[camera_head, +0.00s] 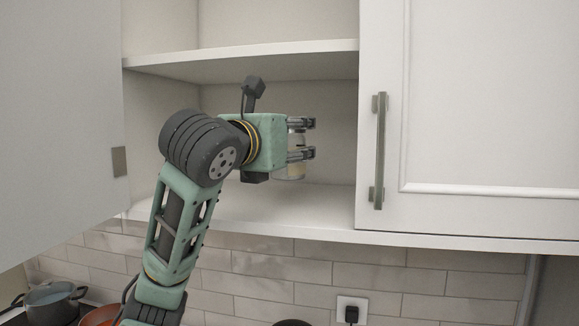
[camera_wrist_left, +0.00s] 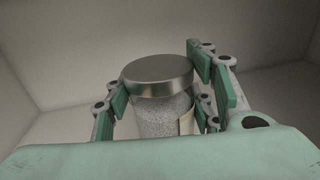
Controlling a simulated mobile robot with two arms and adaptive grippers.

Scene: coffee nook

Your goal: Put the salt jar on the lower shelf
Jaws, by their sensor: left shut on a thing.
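The salt jar (camera_wrist_left: 163,112) has a metal lid and pale grains inside, with part of a label showing at its right side in the left wrist view. My left gripper (camera_head: 302,138) is shut on the jar, which stays upright between the fingers. In the head view the jar (camera_head: 291,170) is partly hidden behind the gripper. The gripper and jar are inside the open cabinet, in front of the space above the lower shelf (camera_head: 240,205). I cannot tell whether the jar's base touches the shelf. My right gripper is out of view.
The upper shelf (camera_head: 250,62) runs above the gripper. An open door (camera_head: 60,110) stands at the left, and a closed door (camera_head: 480,110) with a handle (camera_head: 379,150) is at the right. Pots (camera_head: 52,303) sit below at the left. The visible lower shelf is clear.

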